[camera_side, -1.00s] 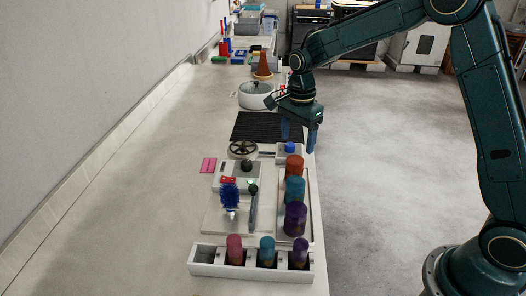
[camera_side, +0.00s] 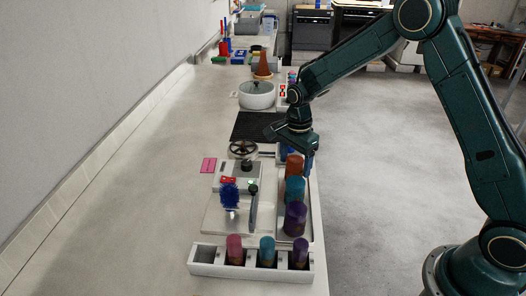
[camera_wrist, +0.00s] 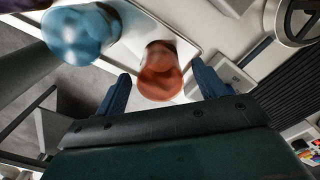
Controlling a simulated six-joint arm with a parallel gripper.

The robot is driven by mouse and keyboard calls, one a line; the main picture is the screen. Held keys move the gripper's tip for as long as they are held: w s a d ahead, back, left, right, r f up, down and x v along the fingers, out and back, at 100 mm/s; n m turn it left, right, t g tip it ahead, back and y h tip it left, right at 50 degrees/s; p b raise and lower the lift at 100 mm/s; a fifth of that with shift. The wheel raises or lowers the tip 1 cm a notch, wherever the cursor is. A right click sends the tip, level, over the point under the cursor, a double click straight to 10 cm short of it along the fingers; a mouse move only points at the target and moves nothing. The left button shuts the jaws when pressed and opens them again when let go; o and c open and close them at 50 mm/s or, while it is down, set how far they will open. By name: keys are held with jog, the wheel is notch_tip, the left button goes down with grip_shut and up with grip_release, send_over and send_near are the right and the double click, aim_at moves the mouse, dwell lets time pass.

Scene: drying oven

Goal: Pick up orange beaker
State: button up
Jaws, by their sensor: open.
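The orange beaker (camera_side: 294,165) stands at the far end of a row of beakers in the light tray (camera_side: 309,226). My gripper (camera_side: 300,160) is at the far side of the orange beaker, and in the side view its fingers are partly hidden behind it. In the wrist view the orange beaker (camera_wrist: 160,72) sits just ahead of my gripper (camera_wrist: 163,86), between its two blue fingers, with a gap on each side. The gripper is open and empty.
A teal beaker (camera_side: 294,190) stands close to the orange one, with a purple beaker (camera_side: 295,219) nearer the camera. A handwheel (camera_side: 242,149) and a device with a blue brush (camera_side: 230,195) are to the left. A front rack (camera_side: 207,258) holds smaller beakers.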

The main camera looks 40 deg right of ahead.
aim_at(294, 169)
jog(key=shift+f, duration=1.65)
jog(key=c, duration=1.1)
